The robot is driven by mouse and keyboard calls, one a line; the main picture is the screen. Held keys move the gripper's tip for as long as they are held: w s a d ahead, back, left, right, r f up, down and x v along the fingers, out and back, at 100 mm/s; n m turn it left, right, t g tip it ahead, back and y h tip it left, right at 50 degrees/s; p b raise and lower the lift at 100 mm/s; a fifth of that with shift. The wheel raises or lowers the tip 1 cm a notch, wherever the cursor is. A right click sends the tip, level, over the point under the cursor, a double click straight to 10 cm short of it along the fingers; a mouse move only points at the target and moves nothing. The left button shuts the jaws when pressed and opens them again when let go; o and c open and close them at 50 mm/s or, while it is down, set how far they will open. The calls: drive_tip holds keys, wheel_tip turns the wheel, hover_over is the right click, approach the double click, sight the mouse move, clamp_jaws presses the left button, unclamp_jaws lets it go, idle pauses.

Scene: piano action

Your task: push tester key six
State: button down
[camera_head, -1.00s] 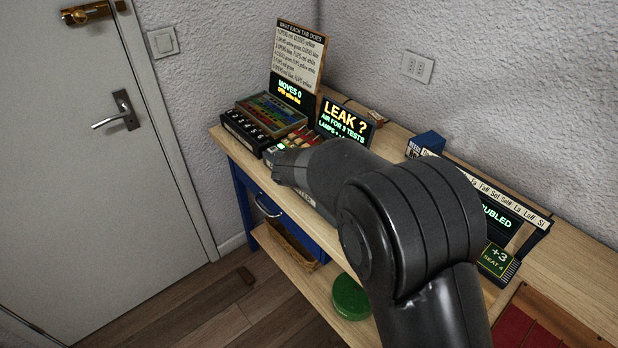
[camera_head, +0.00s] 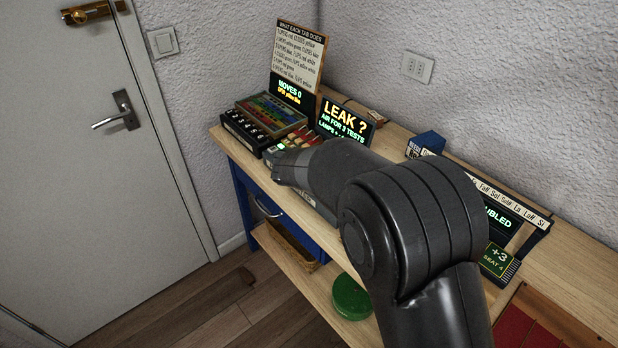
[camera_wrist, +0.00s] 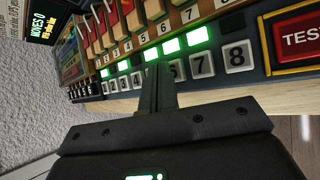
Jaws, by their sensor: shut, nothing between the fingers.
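The tester's front row of numbered keys shows in the wrist view. Key six (camera_wrist: 178,71) is partly hidden by my gripper (camera_wrist: 160,68), with its right part visible. The shut, empty fingertips overlap the key five and six area; I cannot tell whether they touch a key. Key seven (camera_wrist: 202,66) and key eight (camera_wrist: 237,56) are clear to the right. The lamp above key six (camera_wrist: 171,46) is lit green; the lamp above key eight (camera_wrist: 232,22) is dark. In the head view my arm hides most of the tester.
A red TEST button (camera_wrist: 300,38) sits right of the keys. Red and cream tabs (camera_wrist: 133,15) stand behind them. The LEAK display (camera_head: 345,122) stands behind the tester. A tab rack (camera_head: 270,115) is to its left on the wooden bench (camera_head: 575,262).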

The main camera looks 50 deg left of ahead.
drive_tip(key=shift+r, duration=3)
drive_tip(key=w+d+r+m+h, duration=0.1)
drive_tip(key=w+d+r+m, duration=0.3)
drive_tip(key=d, duration=0.5)
drive_tip(key=w+d+r+m+h, duration=0.1)
drive_tip(key=w+d+r+m, duration=0.35)
drive_tip(key=d, duration=0.55)
drive_tip(key=w+d+r+m+h, duration=0.25)
drive_tip(key=w+d, duration=0.25)
drive_tip(key=d, duration=0.4)
drive_tip(key=s+d+r+m, duration=0.15)
drive_tip(key=d+m, duration=0.25)
drive_tip(key=d, duration=0.6)
drive_tip(key=s+d+r+m, duration=0.1)
drive_tip(key=d+r+m, duration=0.25)
drive_tip(key=d, duration=0.65)
drive_tip(key=s+d+f+m+g, duration=0.1)
drive_tip(key=s+d+f+m, duration=0.1)
drive_tip(key=s+d+m, duration=0.6)
drive_tip(key=s+d+f+m, duration=0.2)
drive_tip(key=s+d+m, duration=0.5)
drive_tip(key=s+d, duration=0.4)
drive_tip(key=shift+d+m+g+h, duration=0.35)
drive_tip(key=shift+d+g+h, duration=0.1)
drive_tip(key=shift+d, duration=0.4)
